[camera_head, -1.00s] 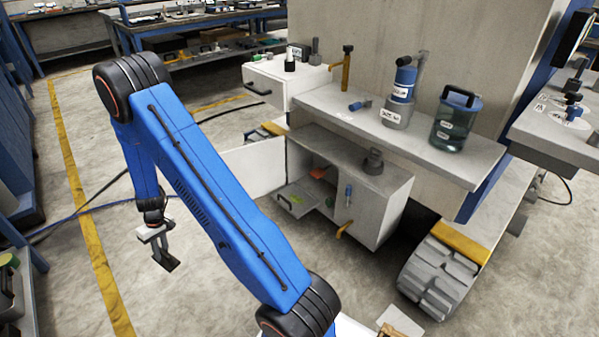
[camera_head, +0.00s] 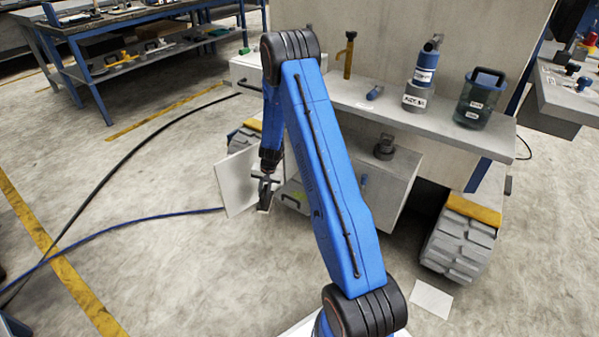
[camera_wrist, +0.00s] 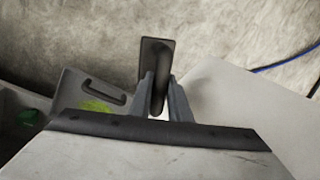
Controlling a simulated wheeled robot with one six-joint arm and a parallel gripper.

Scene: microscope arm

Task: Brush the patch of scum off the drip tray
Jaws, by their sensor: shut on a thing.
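My gripper (camera_head: 266,186) is shut on a dark tool with a flat rectangular end (camera_wrist: 156,60); whether it has bristles I cannot tell. In the wrist view my gripper's two grey fingers (camera_wrist: 160,98) close around its handle. The grey drip tray (camera_wrist: 72,88), with a dark handle on its front, lies just left of the tool. A yellow-green patch of scum (camera_wrist: 97,105) shows on the tray, apart from the tool. In the head view the tray (camera_head: 287,200) and the patch (camera_head: 299,196) are partly hidden by my arm.
An open white cabinet door (camera_head: 236,183) stands just left of my gripper; a pale panel (camera_wrist: 235,105) fills the wrist view's right side. The cabinet (camera_head: 395,190) sits under a shelf holding a blue-topped bottle (camera_head: 421,80) and a dark jar (camera_head: 478,100). Cables cross the open floor at left.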

